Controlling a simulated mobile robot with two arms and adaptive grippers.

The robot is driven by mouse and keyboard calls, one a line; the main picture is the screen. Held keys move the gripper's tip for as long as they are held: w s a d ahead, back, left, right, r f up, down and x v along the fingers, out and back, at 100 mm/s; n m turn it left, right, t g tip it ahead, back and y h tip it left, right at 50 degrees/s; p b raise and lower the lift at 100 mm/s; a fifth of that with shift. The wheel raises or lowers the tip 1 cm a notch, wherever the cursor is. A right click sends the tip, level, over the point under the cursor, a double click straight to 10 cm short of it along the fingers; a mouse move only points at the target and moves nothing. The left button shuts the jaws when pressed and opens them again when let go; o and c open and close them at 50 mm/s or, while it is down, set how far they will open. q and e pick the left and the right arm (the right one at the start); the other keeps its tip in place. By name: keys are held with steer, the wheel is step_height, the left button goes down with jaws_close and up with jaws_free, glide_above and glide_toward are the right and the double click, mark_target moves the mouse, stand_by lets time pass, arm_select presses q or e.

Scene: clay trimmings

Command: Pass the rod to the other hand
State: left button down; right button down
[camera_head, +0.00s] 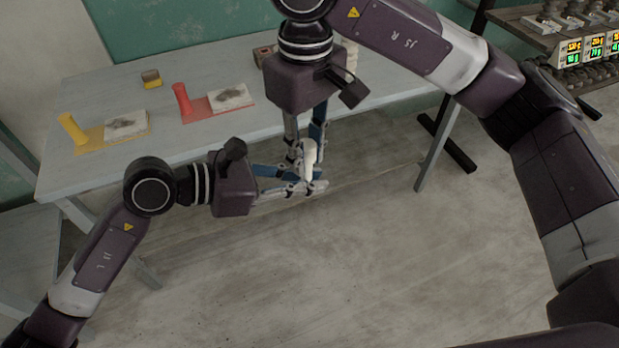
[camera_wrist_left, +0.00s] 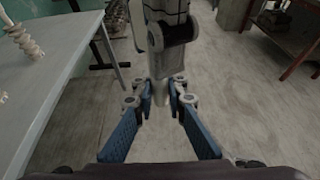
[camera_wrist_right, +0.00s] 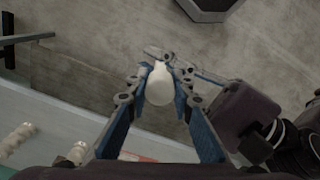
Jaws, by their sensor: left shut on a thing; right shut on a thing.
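The pale, whitish rod (camera_head: 309,156) is held in the air in front of the table, roughly upright, with a rounded upper end. My right gripper (camera_head: 307,165) comes down from above and is shut on it. My left gripper (camera_head: 308,182) reaches in from the left and is also shut on it, lower down. In the left wrist view the rod (camera_wrist_left: 160,92) stands between the fingertips, partly hidden by the other gripper. In the right wrist view its rounded end (camera_wrist_right: 160,86) sits between the fingers.
The grey table (camera_head: 215,65) stands behind my grippers. On it are a yellow cylinder (camera_head: 72,128) and a red cylinder (camera_head: 182,99), each with a slab beside it, and a small block (camera_head: 151,79). A shelf with lit displays (camera_head: 575,46) is at the far right. Open floor lies below.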

steer(key=c, duration=1.6)
jaws_free()
steer(key=shift+w, duration=0.1)
steer(key=shift+r, duration=0.1)
